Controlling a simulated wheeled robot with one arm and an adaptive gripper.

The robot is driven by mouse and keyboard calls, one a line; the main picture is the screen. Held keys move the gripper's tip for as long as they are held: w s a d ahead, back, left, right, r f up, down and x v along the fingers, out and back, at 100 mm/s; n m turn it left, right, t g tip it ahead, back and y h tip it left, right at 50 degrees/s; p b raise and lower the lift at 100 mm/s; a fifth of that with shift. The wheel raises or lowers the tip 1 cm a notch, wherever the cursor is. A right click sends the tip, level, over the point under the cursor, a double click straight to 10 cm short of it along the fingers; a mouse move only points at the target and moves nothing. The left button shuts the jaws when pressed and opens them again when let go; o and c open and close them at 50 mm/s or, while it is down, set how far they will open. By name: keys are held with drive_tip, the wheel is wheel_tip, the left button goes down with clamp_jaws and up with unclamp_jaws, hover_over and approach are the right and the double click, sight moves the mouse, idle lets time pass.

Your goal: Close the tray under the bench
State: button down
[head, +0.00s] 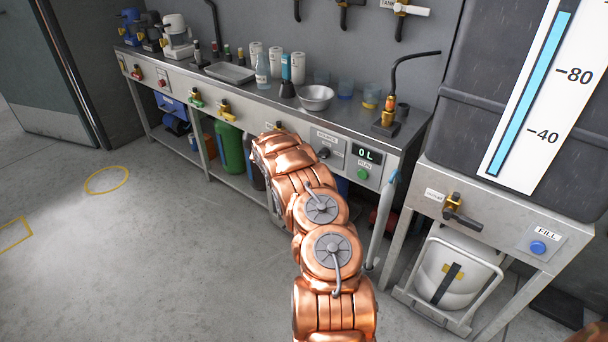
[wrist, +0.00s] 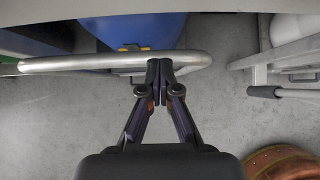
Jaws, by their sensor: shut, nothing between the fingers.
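In the wrist view a grey tubular handle (wrist: 90,63) with rounded ends runs across in front of a blue drum (wrist: 125,32) under the bench. It looks like the tray's handle; the tray's bed is mostly hidden. My gripper (wrist: 160,66) is shut and empty, with its fingertips at the handle, right of its middle. I cannot tell whether they touch it. In the head view my copper arm reaches toward the steel bench (head: 284,97) and hides my gripper and most of the space below.
A white container (head: 452,268) sits in a framed carrier under the right-hand stand; its frame edge (wrist: 290,50) shows in the wrist view. A green cylinder (head: 229,148) stands on the bench's lower shelf. The grey floor (head: 170,240) at left is clear.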

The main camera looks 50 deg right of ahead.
idle(0.4)
drive_tip(key=a+f+v, duration=0.1)
drive_tip(key=v, duration=1.2)
drive_tip(key=shift+a+f, duration=0.2)
drive_tip(key=shift+a, duration=0.3)
